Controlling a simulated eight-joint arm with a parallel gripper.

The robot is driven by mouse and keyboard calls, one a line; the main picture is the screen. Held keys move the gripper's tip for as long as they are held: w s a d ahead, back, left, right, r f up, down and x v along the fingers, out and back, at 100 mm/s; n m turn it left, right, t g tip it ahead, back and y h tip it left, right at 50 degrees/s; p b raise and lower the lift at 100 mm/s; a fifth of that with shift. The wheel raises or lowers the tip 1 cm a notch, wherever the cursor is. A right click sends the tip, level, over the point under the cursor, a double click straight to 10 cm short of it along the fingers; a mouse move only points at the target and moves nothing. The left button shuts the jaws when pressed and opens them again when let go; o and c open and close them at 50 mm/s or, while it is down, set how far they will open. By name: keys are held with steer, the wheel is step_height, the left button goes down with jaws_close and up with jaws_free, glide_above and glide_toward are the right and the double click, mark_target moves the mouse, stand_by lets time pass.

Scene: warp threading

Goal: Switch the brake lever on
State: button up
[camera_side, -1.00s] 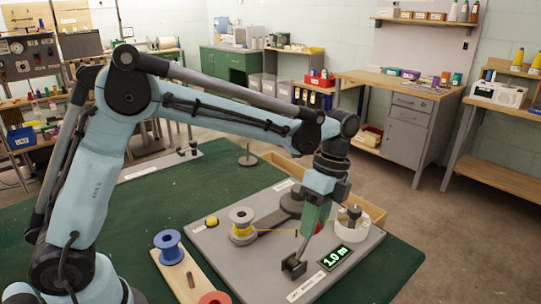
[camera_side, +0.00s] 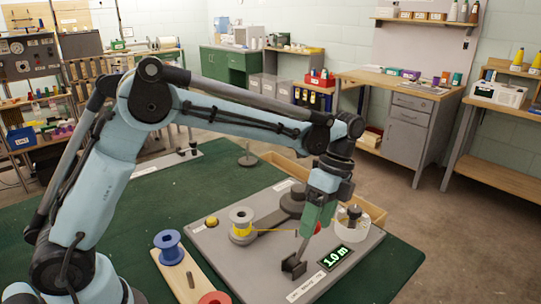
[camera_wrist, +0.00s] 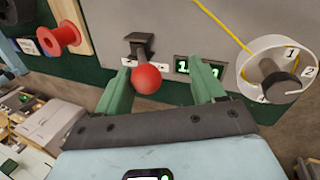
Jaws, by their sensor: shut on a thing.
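The brake lever is a red ball knob (camera_wrist: 146,79) on a short dark stem, rising from a black bracket (camera_wrist: 139,45) on the grey board. In the side view the black bracket (camera_side: 293,266) stands at the board's front edge, below my gripper (camera_side: 307,232); the knob is hidden there. In the wrist view the green fingers of my gripper (camera_wrist: 160,70) stand on either side of the knob, with the left finger closest to it. My gripper is shut on the lever's knob. The lever's exact angle is hard to tell.
A display reading 1.0 m (camera_side: 336,257) sits right of the bracket. A white drum (camera_side: 351,222) is behind it. A spool with yellow thread (camera_side: 241,225) and a yellow button (camera_side: 211,221) are left. Blue (camera_side: 167,243) and red (camera_wrist: 58,39) spools stand on a wooden strip.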

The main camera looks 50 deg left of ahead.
steer(key=shift+w, duration=0.1)
steer(key=v, duration=1.2)
steer(key=s+a+n+t, duration=0.6)
steer(key=s+n, duration=0.2)
steer(key=n, duration=0.1)
steer(key=s+a+f+n+t, duration=0.4)
steer(key=s+f+n+t, duration=0.1)
steer(key=s+f+n, duration=0.1)
steer(key=shift+s+f+n, duration=0.4)
steer(key=shift+s+n, duration=0.1)
steer(key=shift+s, duration=0.55)
